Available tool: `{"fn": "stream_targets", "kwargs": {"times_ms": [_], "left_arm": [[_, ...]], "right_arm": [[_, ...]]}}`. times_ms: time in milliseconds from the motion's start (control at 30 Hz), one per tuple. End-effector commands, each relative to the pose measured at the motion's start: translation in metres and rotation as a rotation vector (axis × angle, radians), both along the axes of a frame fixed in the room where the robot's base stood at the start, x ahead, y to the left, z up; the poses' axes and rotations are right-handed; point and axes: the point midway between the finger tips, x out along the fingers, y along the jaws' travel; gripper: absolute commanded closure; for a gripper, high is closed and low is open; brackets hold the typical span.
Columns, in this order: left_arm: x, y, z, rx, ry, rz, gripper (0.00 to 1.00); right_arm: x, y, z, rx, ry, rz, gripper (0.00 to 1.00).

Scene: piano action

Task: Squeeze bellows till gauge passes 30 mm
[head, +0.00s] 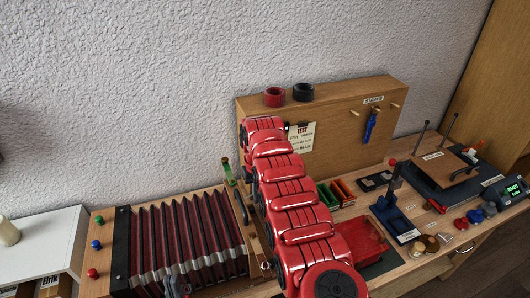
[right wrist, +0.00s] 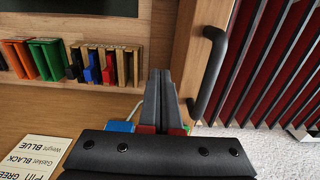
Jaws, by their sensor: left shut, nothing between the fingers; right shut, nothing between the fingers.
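The bellows (head: 180,238), dark red pleats with pale lower edges, lies on the bench at left-centre in the head view. Its right wooden end board carries a black handle (head: 240,207). The handle (right wrist: 210,72) and red pleats (right wrist: 265,60) show in the right wrist view. My right gripper (right wrist: 160,76) is shut and empty, beside the handle with a gap; in the head view my red arm hides it. My left gripper (head: 176,287) is shut at the bottom edge, in front of the bellows. A slim upright tube (head: 227,171), possibly the gauge, stands behind the handle; I cannot read it.
A wooden back panel (head: 345,125) holds a card (head: 301,138) and pegs. Green and orange trays (head: 335,193), a red tray (head: 362,243) and a blue stand (head: 394,218) are right of my arm. A white cabinet (head: 40,245) stands at left.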

Motion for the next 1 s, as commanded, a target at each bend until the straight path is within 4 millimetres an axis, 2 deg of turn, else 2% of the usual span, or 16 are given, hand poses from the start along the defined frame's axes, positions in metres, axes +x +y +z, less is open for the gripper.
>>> {"fn": "stream_targets", "kwargs": {"times_ms": [1000], "left_arm": [[0.0, 0.0, -0.037, 0.0, 0.0, 0.0, 1.0]], "right_arm": [[0.0, 0.0, -0.058, 0.0, 0.0, 0.0, 1.0]]}}
